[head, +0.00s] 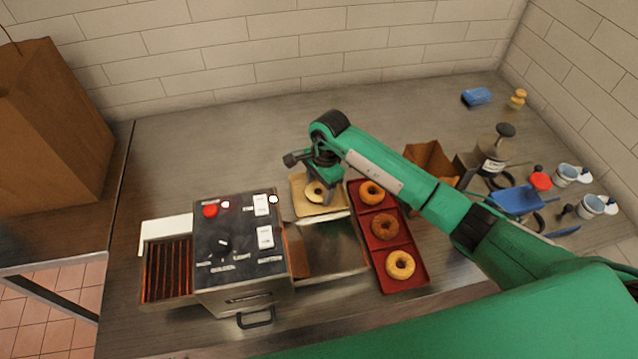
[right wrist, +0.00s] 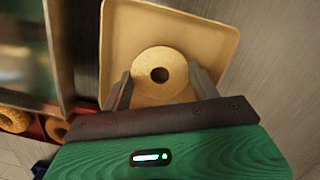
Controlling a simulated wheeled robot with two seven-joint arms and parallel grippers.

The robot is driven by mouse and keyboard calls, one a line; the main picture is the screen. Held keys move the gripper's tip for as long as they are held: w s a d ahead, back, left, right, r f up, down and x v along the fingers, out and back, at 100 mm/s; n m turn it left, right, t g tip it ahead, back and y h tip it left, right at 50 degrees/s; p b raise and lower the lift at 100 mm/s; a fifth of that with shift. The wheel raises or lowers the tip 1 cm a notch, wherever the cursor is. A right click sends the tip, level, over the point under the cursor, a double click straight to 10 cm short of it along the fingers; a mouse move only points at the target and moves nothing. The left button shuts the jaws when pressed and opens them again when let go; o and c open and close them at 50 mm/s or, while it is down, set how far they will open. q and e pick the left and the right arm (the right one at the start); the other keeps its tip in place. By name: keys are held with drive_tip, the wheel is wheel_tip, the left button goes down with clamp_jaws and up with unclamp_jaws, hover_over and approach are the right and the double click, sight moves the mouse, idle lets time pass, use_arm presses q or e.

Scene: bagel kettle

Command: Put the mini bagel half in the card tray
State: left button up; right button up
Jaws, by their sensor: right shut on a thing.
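The mini bagel half (head: 314,191) is a pale round ring with a hole in its middle. My right gripper (head: 318,186) is over the card tray (head: 303,209) and shut on the bagel half. In the right wrist view the bagel half (right wrist: 160,76) sits between the two fingers of the gripper (right wrist: 162,92). The card tray (right wrist: 210,28) is tan with a raised rim and lies beneath. I cannot tell whether the bagel half touches the tray floor. The left gripper is not in view.
A toaster (head: 240,250) with knobs and a metal chute (head: 330,248) stands left of a red tray (head: 415,274) holding three bagels. A brown box (head: 428,158), a dispenser, a blue scoop (head: 517,199) and cups are at the right. The back left counter is clear.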

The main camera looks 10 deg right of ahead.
drive_tip(key=o, duration=1.3)
drive_tip(key=shift+r, duration=0.1)
wheel_tip(320, 180, up, 7)
drive_tip(key=shift+f+p, duration=0.1)
drive_tip(key=shift+p, duration=1.15)
